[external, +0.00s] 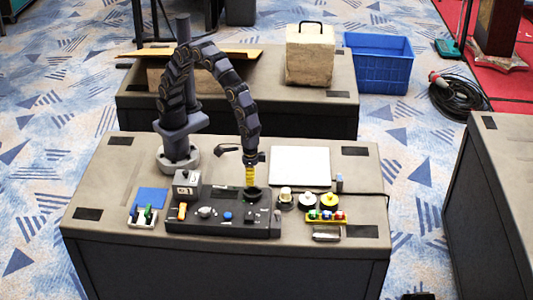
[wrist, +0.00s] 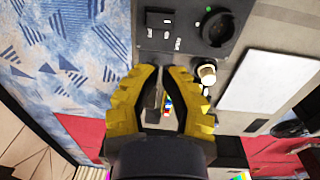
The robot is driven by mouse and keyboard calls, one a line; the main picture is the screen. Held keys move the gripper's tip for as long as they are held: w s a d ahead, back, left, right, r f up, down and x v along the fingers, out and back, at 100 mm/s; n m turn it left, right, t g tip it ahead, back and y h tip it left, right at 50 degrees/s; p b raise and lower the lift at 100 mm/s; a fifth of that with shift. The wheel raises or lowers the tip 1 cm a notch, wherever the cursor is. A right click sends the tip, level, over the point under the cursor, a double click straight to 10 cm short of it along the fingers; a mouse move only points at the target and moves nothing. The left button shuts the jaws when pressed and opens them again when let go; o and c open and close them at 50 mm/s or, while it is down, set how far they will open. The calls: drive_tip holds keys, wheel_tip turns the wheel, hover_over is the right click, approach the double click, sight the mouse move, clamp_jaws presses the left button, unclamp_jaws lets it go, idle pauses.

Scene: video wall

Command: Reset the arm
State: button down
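My arm rises from its round base at the left of the front table and arches over to the right. My gripper (external: 250,184) has yellow fingers and points down by a dark round socket (external: 251,194) on the black control panel (external: 215,217); whether it touches cannot be told. In the wrist view my gripper (wrist: 162,70) shows two yellow fingers with a narrow gap between their tips and nothing visibly held. The panel (wrist: 165,38) lies beyond the fingertips, with the socket (wrist: 217,28) to their upper right.
A white board (external: 300,166) lies behind. Small round parts (external: 307,201) and a yellow tray (external: 327,216) are right. A blue mat (external: 152,197) lies left.

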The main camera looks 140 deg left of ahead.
drive_tip(key=s+r+m, duration=0.3)
drive_tip(key=s, duration=0.8)
drive_tip(key=s+r+m+g, duration=0.1)
drive_tip(key=s+r+m, duration=0.2)
drive_tip(key=s, duration=0.7)
drive_tip(key=s+r+m+g, duration=0.1)
drive_tip(key=s+r+m, duration=0.2)
drive_tip(key=s, duration=0.8)
wheel_tip(320, 180, up, 2)
drive_tip(key=shift+s+r, duration=0.1)
drive_tip(key=shift+s, duration=0.2)
drive_tip(key=shift+a, duration=0.1)
